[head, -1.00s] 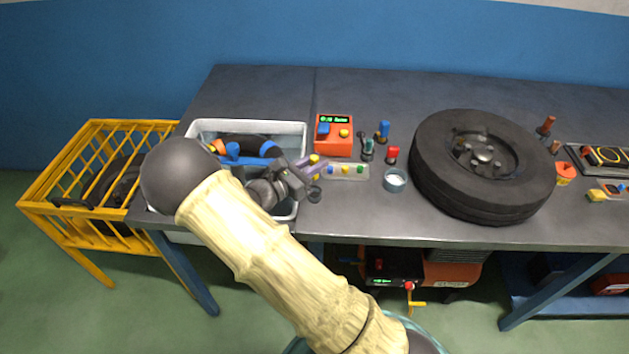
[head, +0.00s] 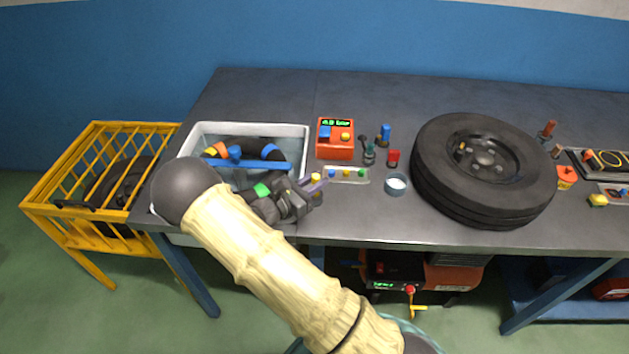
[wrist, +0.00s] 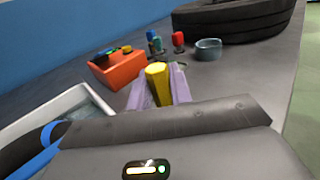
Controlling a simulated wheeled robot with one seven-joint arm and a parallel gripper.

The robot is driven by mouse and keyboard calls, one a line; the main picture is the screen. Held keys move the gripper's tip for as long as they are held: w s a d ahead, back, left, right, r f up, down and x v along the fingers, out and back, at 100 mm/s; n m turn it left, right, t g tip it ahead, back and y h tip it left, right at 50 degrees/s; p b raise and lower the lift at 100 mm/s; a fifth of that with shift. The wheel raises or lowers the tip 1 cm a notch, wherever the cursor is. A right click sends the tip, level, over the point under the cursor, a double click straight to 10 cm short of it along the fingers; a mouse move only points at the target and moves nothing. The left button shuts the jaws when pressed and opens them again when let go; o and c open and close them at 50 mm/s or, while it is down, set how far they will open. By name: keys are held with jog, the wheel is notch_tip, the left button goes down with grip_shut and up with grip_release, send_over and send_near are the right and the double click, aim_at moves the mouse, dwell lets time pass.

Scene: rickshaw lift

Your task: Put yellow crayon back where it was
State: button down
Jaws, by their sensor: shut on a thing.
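The yellow crayon (wrist: 157,78) stands out between the purple-grey fingers of my gripper (wrist: 158,92) in the wrist view. My gripper is shut on it. In the head view only a yellow end (head: 316,177) shows at my gripper (head: 314,185), just left of a small light strip (head: 362,176). The strip lies on the bench and carries small blue, yellow and green pieces. Whether my gripper touches the strip or hangs above it I cannot tell. The crayon's lower part is hidden.
An orange box with a green display (head: 335,142) stands behind the strip. Small blue and red items and a grey cup (head: 396,185) are to its right, then a large tyre (head: 482,170). A white bin (head: 300,130) stands left, partly behind my arm.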

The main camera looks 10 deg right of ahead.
jog(key=shift+f, duration=0.1)
jog(key=c, duration=1.3)
grip_release()
jog(key=shift+s+d, duration=0.1)
jog(key=shift+o, duration=0.2)
jog(key=shift+a, duration=0.25)
jog(key=b+v, duration=0.2)
jog(key=v, duration=0.9)
jog(key=shift+s+a, duration=0.1)
jog(key=shift+a, duration=0.25)
jog(key=shift+d, duration=0.1)
